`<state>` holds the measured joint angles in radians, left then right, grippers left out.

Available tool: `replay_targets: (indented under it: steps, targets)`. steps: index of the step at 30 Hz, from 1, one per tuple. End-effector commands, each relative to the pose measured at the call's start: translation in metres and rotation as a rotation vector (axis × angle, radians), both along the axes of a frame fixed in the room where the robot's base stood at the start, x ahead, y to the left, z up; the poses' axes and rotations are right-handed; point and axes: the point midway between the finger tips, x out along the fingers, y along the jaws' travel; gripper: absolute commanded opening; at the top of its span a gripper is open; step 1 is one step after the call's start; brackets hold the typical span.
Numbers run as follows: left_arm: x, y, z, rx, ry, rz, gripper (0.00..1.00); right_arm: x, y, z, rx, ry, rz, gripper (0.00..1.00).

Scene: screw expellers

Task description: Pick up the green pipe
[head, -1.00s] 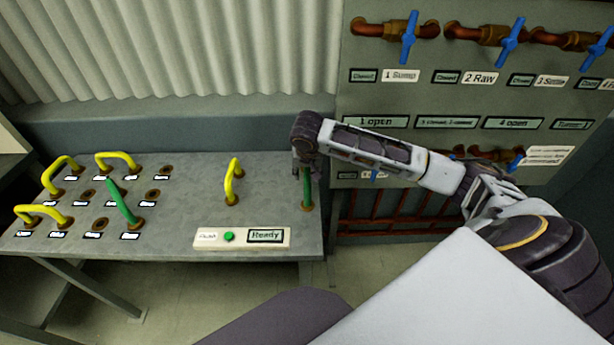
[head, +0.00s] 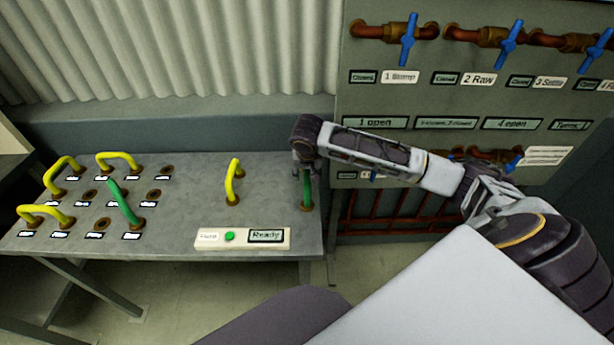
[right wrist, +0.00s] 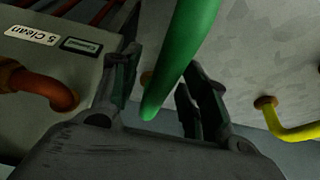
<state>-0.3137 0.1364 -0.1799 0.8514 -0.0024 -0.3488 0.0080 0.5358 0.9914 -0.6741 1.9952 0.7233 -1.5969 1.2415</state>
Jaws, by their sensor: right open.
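A green pipe (head: 306,190) stands at the right end of the grey bench, its top hidden by my right gripper (head: 303,164). In the right wrist view the green pipe (right wrist: 181,55) runs between the two spread fingers of my right gripper (right wrist: 162,92). The gripper is open; I cannot tell whether either finger touches the pipe. A second green pipe (head: 123,203) is among the sockets on the left part of the bench. My left gripper is not in view.
Yellow pipes (head: 119,156) stand on the grey bench (head: 180,205), one (head: 233,180) left of my gripper. A Ready panel (head: 243,238) lies at the front edge. A valve panel (head: 440,100) with blue handles rises at the right, behind my right arm.

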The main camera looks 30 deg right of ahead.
Motion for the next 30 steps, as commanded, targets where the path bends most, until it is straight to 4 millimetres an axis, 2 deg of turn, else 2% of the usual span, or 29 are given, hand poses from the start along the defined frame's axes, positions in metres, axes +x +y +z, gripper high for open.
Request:
replay_targets:
  steps: [13, 23, 30]
  targets:
    - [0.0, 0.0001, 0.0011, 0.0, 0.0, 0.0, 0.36, -0.0002, 0.0, -0.0007, 0.001, 0.001, 0.0, 0.43]
    - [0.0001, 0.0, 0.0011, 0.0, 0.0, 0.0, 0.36, -0.0002, 0.0, -0.0006, 0.0, 0.0, 0.0, 0.01]
    - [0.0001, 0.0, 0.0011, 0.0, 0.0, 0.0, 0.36, 0.0001, -0.0001, -0.0001, -0.001, -0.001, 0.0, 0.0]
